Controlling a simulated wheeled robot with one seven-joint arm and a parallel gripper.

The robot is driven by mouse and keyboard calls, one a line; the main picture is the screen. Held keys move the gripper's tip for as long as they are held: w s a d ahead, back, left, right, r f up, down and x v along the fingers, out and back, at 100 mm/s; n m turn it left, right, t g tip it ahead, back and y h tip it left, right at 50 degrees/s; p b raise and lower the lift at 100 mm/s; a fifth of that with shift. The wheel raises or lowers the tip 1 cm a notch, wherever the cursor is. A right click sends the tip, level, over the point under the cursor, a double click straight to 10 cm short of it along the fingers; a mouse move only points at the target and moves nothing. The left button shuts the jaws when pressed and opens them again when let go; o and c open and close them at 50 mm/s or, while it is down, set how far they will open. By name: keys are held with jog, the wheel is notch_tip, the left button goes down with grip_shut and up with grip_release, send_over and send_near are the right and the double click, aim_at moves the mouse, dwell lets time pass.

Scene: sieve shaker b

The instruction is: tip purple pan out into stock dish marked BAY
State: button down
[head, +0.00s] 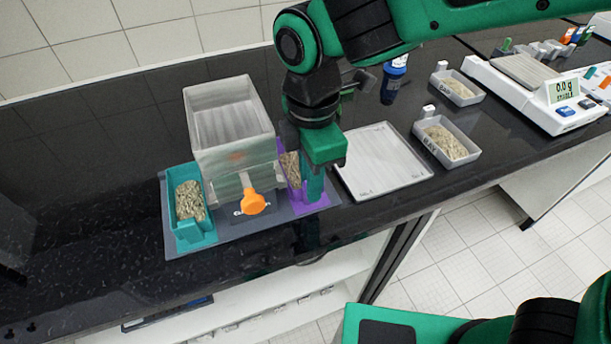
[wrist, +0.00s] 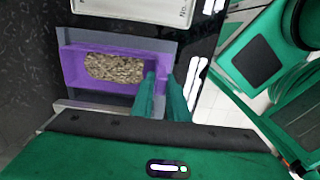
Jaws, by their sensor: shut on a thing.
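The purple pan (head: 296,196) stands on the grey mat, at the right side of the sieve shaker, and holds pale grains. In the wrist view the purple pan (wrist: 72,72) is level, with the grains in its middle. My gripper (head: 312,192) points down and is shut on the pan's near end; its fingers (wrist: 160,78) show there in the wrist view. Two grey stock dishes with pale grains stand to the right: a near dish (head: 470,157) and a far dish (head: 476,101).
The shaker (head: 232,160) has a grey hopper and an orange knob. A teal pan (head: 190,232) with grains is at its left. A white tray (head: 382,165) lies between gripper and dishes. A blue-capped bottle (head: 393,80) and a scale (head: 530,92) stand farther back.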

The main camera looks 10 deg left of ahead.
notch_tip(320, 180, up, 9)
jog(key=shift+r, duration=0.2)
